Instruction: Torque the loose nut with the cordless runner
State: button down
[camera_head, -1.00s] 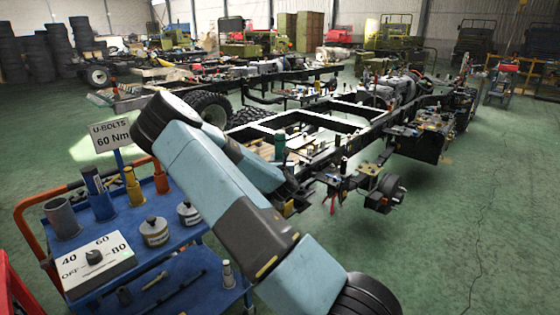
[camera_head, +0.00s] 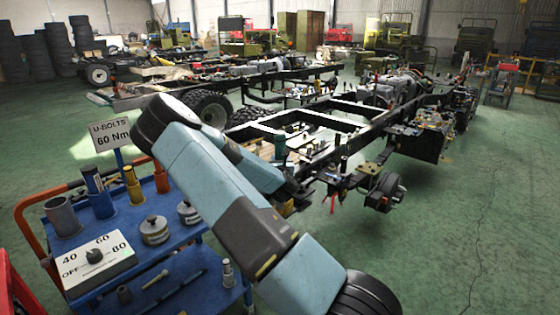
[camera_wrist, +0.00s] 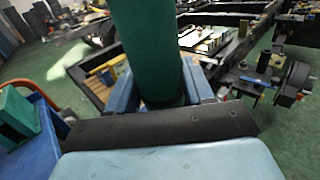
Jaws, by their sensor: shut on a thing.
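My gripper (camera_wrist: 160,92) is shut on a green cylindrical tool (camera_wrist: 152,40), likely the cordless runner. The tool stands out between the blue fingers in the wrist view, and its top is cut off. In the head view the green tool (camera_head: 279,147) shows upright at the end of my arm, in front of the black chassis frame (camera_head: 349,147). The frame's near end, with a hub (camera_head: 388,190) and small fittings, lies to the right of the gripper. I cannot pick out the loose nut. The tool's working end is not clear.
A blue cart (camera_head: 200,262) stands at the left with sockets, cans and a dial box (camera_head: 97,262) marked OFF, 40, 60, 80. Its sign (camera_head: 110,135) reads U-BOLTS 60 Nm. Green floor (camera_head: 450,220) is clear at the right. More chassis stand behind.

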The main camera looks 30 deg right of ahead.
aim_at(280, 145)
jog(key=shift+f, duration=0.4)
dwell(1.7)
jog(key=shift+r, duration=0.2)
jog(key=shift+r, duration=1.45)
jog(key=shift+r, duration=2.5)
